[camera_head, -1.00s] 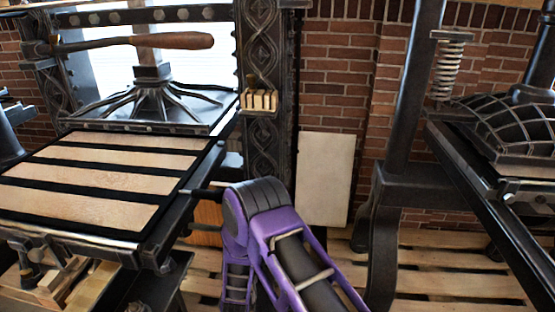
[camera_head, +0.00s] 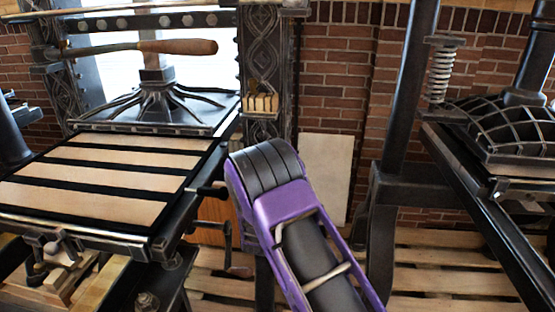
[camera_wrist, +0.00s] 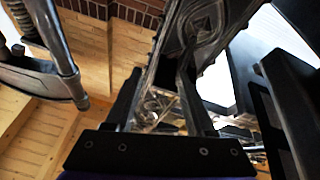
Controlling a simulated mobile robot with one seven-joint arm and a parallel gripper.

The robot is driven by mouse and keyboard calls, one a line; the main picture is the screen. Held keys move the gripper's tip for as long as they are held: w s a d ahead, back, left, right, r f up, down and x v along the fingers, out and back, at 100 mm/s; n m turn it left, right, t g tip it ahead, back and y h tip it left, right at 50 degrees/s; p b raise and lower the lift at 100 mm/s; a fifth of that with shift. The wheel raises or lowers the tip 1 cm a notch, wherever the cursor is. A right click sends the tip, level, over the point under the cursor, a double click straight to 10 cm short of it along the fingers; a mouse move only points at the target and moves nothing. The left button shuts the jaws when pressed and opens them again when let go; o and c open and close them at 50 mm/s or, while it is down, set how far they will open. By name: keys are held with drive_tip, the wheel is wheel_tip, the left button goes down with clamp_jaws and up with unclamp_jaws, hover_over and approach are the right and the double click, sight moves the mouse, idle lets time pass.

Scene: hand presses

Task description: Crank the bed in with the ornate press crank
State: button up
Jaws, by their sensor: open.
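The ornate press (camera_head: 262,55) stands at left in the head view, with carved dark columns and a flat bed (camera_head: 95,170) bearing pale strips. The bed extends out in front of the platen (camera_head: 150,105). A dark crank (camera_head: 228,235) hangs at the bed's right side, just left of my purple arm. My gripper is hidden behind my arm in the head view. In the wrist view my gripper (camera_wrist: 160,108) shows two dark fingers apart, with nothing clearly between them. A carved column (camera_wrist: 200,25) lies beyond the fingers. I cannot identify the crank in the wrist view.
Another press (camera_head: 505,130) with a spring and domed platen stands at right. A pale board (camera_head: 325,178) leans on the brick wall between them. A wooden handle (camera_head: 178,46) crosses above the ornate press's platen. Open slatted floor (camera_head: 445,265) lies at lower right.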

drive_tip(key=shift+w+d+r, duration=0.1)
drive_tip(key=shift+d+r, duration=0.2)
drive_tip(key=shift+r, duration=0.3)
drive_tip(key=shift+w+d+r, duration=0.1)
drive_tip(key=shift+d+r, duration=0.15)
drive_tip(key=shift+r, duration=0.35)
drive_tip(key=shift+c, duration=0.2)
